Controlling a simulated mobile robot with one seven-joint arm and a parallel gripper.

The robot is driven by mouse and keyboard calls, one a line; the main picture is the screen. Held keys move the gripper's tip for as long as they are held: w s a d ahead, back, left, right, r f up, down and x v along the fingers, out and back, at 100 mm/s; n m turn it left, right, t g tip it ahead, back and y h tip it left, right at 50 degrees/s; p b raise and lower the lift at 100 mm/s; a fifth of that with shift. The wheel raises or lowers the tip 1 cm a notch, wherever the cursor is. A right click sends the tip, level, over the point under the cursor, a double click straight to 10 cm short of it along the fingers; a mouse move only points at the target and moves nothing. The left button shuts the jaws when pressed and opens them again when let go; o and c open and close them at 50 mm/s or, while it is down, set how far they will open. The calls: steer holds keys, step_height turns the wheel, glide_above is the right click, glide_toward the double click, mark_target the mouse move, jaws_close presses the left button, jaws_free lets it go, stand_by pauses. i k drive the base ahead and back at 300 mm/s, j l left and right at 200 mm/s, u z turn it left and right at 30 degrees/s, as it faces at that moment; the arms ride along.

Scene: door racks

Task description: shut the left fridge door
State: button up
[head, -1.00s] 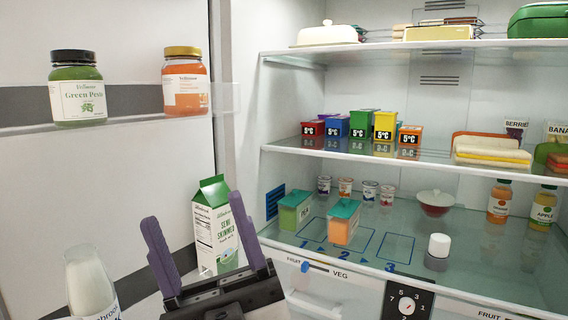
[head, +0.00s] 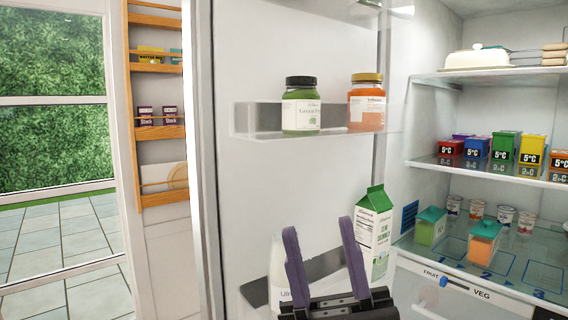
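The left fridge door (head: 290,50) stands open in the head view, its inner face toward me and its outer edge at the picture's left-middle. Its upper rack (head: 255,130) holds a green pesto jar (head: 301,112) and an orange jar (head: 366,108). Lower down are a green-and-white milk carton (head: 376,232) and a pale bottle (head: 277,270), partly hidden by my gripper. My gripper (head: 318,240) points up at bottom centre, its two purple fingers apart with nothing between them. It is in front of the door's lower rack; I cannot tell whether it touches anything.
The fridge interior is at right, with a shelf (head: 470,167) of coloured boxes and small tubs below. A wooden wall rack (head: 158,130) stands left of the door. A glass door or window (head: 60,150) and paved ground lie at far left.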

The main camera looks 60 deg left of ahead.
mark_target(250, 180)
steer(key=k+u, duration=0.1)
steer(key=u, duration=0.35)
steer(key=k+u, duration=0.1)
steer(key=u, duration=1.75)
steer(key=i+j+u, duration=0.15)
steer(key=u, duration=0.3)
steer(key=i+j+u, duration=0.2)
steer(key=u, duration=0.3)
steer(key=i+j+z, duration=0.25)
steer(key=i, duration=0.2)
steer(key=i+j+z, duration=0.25)
steer(key=i+z, duration=0.7)
steer(key=i+j+z, duration=0.15)
steer(key=z, duration=0.2)
steer(key=i+z, duration=0.1)
steer(key=z, duration=1.55)
steer(key=k+j+u, duration=0.25)
steer(key=k+u, duration=0.25)
steer(key=i, duration=0.1)
